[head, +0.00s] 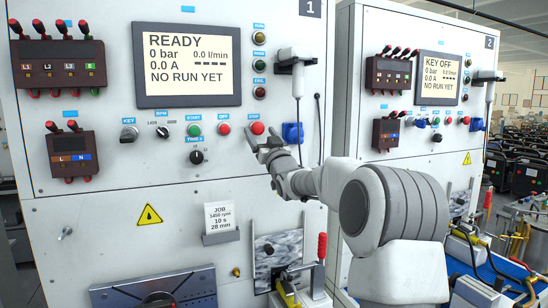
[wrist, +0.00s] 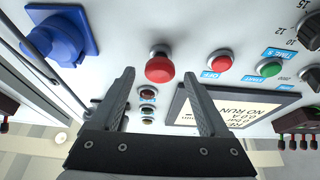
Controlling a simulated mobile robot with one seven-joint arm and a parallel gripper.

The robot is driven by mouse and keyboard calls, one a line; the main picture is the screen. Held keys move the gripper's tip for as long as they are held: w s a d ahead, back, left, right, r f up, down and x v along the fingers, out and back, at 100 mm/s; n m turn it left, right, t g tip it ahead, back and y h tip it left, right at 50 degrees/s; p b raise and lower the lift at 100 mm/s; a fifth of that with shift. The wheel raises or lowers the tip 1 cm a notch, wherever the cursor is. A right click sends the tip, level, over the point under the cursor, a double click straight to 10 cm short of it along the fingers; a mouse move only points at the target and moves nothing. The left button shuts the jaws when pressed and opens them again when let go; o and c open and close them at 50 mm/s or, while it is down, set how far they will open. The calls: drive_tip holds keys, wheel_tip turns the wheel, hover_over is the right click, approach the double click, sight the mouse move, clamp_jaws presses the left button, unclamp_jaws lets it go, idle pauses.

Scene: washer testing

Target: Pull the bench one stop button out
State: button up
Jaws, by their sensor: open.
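The bench one stop button (head: 257,128) is a red mushroom head on the white panel marked 1, right of the red OFF button (head: 224,129). In the wrist view the stop button (wrist: 160,66) stands out from the panel on a metal collar, centred between and beyond my fingertips. My gripper (head: 263,138) is open and empty, just below and in front of the button in the head view. In the wrist view my gripper (wrist: 162,82) shows both fingers spread, one on either side of the button's line. I cannot tell whether they touch anything.
A blue socket (head: 293,132) sits close right of the button, with a hanging cable (head: 318,125) beyond it. The green START button (head: 194,129) is to the left. The display (head: 187,65) reads READY. Bench two (head: 470,30) stands to the right, its display reading KEY OFF.

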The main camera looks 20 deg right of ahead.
drive_tip(key=b+v, duration=0.5)
drive_tip(key=v, duration=1.1)
drive_tip(key=shift+a+f, duration=0.1)
